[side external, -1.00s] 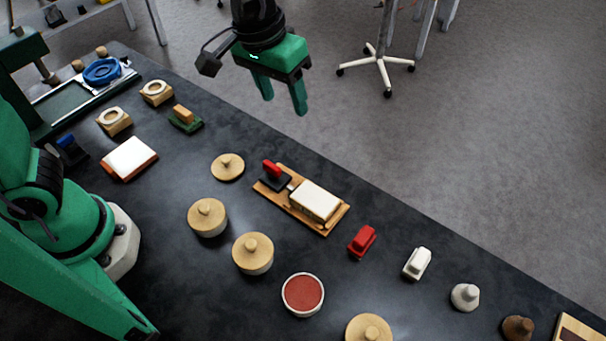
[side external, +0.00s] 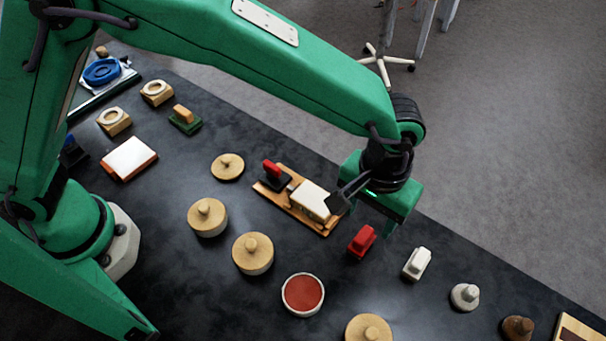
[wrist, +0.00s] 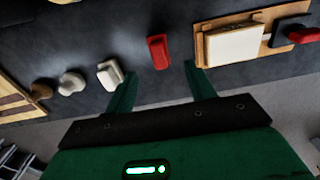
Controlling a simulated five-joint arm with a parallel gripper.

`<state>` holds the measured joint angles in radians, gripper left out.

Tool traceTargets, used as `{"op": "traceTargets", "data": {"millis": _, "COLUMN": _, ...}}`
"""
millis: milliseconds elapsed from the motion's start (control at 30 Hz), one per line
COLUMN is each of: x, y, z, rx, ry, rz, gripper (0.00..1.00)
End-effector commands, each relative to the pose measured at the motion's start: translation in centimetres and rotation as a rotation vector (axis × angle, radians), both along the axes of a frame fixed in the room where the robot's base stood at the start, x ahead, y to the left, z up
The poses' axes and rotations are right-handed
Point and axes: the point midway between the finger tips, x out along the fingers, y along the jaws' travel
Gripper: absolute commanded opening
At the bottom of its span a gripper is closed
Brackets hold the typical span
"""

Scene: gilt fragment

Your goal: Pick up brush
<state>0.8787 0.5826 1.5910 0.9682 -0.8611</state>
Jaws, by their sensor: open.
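No thing here shows clear bristles, so I cannot tell for sure which one is the brush. A small red block-like piece with a raised grip (side external: 361,241) stands on the dark bench; it also shows in the wrist view (wrist: 158,52). A similar white piece (side external: 416,263) stands to its right, and left of it in the wrist view (wrist: 110,72). My gripper (side external: 372,217) is open and empty above the bench near the red piece. In the wrist view, the red piece appears beyond the gap between my fingertips (wrist: 160,73), apart from them.
A wooden board (side external: 325,228) with a white pad and a red-handled black tool lies left of my gripper. Wooden lidded pots (side external: 252,253) and a red-filled dish (side external: 303,294) stand nearer. The bench edge is close.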

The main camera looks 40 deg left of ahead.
Motion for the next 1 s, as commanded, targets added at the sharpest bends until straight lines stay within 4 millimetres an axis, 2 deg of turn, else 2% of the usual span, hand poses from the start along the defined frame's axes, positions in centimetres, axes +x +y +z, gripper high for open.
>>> {"op": "traceTargets", "data": {"millis": 167, "x": 0.0, "y": 0.0, "z": -0.4, "rx": 0.001, "ry": 0.001, "rz": 0.0, "gripper": 0.55}}
{"op": "traceTargets", "data": {"millis": 433, "x": 0.1, "y": 0.0, "z": -2.4, "rx": 0.001, "ry": 0.001, "rz": 0.0, "gripper": 0.55}}
{"op": "traceTargets", "data": {"millis": 767, "x": 0.1, "y": 0.0, "z": -3.1, "rx": 0.001, "ry": 0.001, "rz": 0.0, "gripper": 0.55}}
{"op": "traceTargets", "data": {"millis": 1000, "x": 0.3, "y": 0.0, "z": -5.6, "rx": 0.002, "ry": 0.002, "rz": 0.0, "gripper": 0.55}}
